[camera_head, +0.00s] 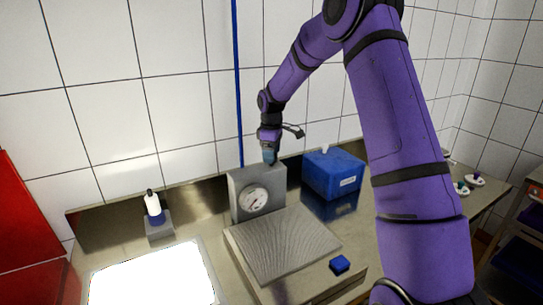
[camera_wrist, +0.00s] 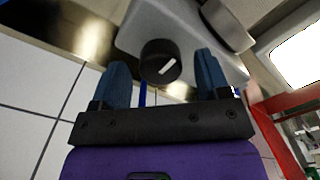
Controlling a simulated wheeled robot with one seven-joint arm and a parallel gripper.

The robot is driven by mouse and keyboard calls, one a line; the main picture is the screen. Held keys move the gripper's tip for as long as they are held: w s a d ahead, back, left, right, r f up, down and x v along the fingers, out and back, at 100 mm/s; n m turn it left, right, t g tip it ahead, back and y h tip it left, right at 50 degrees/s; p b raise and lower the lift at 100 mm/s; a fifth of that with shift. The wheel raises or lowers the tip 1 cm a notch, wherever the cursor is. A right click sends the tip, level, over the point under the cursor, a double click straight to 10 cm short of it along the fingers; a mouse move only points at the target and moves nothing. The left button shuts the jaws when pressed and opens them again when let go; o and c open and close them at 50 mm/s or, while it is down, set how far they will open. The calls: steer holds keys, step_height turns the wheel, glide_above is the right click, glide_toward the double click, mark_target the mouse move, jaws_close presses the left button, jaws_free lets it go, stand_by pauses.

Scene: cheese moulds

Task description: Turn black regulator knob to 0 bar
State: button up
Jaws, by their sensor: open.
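The black regulator knob (camera_wrist: 154,74) shows in the wrist view, on the grey regulator box (camera_wrist: 140,30). It carries a white pointer line slanting up to the right. My gripper (camera_wrist: 161,60) is open, with one blue finger on each side of the knob and a visible gap to each. In the head view my gripper (camera_head: 269,156) is at the top of the grey box (camera_head: 238,184), and the knob is hidden there. The round gauge (camera_head: 254,200) is on the box's front; its reading is too small to tell.
A ridged grey plate (camera_head: 285,243) lies in front of the box. A blue container (camera_head: 333,174) stands to the right and a small blue block (camera_head: 340,264) lies in front. A white bottle (camera_head: 154,209) stands left, behind a bright white panel (camera_head: 150,278). The tiled wall is close behind.

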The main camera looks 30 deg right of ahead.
step_height(320, 180, up, 10)
stand_by(0.4)
steer(key=shift+f, duration=0.15)
steer(key=s+a+r+m+t+h, duration=0.15)
steer(key=s+a+r, duration=0.25)
steer(key=s+r, duration=0.45)
steer(key=s+a+r+m+t+y, duration=0.1)
steer(key=s+a+r+m, duration=0.3)
steer(key=s, duration=0.7)
steer(key=s+a+m+t, duration=0.2)
steer(key=s+m, duration=0.1)
steer(key=s, duration=1.9)
steer(key=shift+s+a+f+m+t, duration=0.2)
steer(key=shift+s+f+m+t, duration=0.15)
steer(key=shift+f, duration=0.1)
